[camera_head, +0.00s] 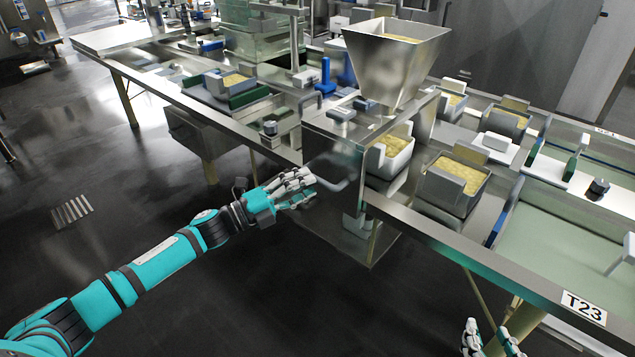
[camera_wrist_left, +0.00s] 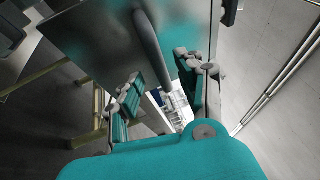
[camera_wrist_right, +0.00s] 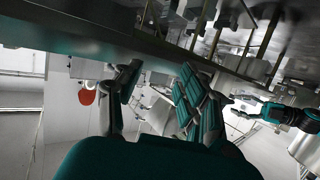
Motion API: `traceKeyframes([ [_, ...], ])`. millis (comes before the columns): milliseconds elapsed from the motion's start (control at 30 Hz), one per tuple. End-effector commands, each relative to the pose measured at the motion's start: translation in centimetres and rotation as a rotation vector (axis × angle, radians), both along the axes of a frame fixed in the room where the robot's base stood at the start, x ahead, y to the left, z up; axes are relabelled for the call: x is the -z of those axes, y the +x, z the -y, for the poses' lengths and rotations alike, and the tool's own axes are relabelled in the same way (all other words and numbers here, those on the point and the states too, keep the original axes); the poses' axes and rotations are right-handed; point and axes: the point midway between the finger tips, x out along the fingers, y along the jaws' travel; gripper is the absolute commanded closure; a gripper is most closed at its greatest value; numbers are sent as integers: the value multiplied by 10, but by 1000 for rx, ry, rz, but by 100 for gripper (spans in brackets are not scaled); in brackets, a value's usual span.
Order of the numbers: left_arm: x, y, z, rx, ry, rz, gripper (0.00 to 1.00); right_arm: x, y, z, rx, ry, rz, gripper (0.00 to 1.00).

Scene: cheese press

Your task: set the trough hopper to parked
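The trough hopper (camera_head: 390,62) is a steel funnel standing upright over the bench, with pale curd visible in its top. A grey lever handle (camera_head: 338,184) sticks out from the steel housing below it; the handle also shows in the left wrist view (camera_wrist_left: 148,40). My left gripper (camera_head: 309,187) is at the handle's free end. In the left wrist view its fingers (camera_wrist_left: 163,86) are apart, with the handle's end reaching toward the gap between them; I cannot tell if they touch. My right gripper (camera_head: 494,338) is low at the bottom edge, open and empty; its fingers show apart in the right wrist view (camera_wrist_right: 157,75).
Several curd-filled moulds (camera_head: 452,190) stand on the bench around the hopper. The bench's steel front rail (camera_head: 440,238) runs diagonally past both grippers, with a T23 label (camera_head: 584,307). The dark floor (camera_head: 180,225) in front is clear.

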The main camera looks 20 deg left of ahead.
Motion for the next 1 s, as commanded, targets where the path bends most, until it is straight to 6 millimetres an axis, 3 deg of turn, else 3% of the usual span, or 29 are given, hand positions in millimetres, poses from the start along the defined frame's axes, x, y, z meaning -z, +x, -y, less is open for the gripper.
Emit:
traceKeyframes([
  [233,-5,23,21,0,-1,1,62,-12,5,-3,-4,19,75,60],
  [600,-6,26,24,0,0,-1,62,-15,6,-4,-5,22,87,60],
  [900,-6,26,24,0,0,-1,100,-15,6,-4,-5,22,86,60],
  [1000,-6,26,24,0,0,-1,100,-15,6,-4,-4,21,85,60],
])
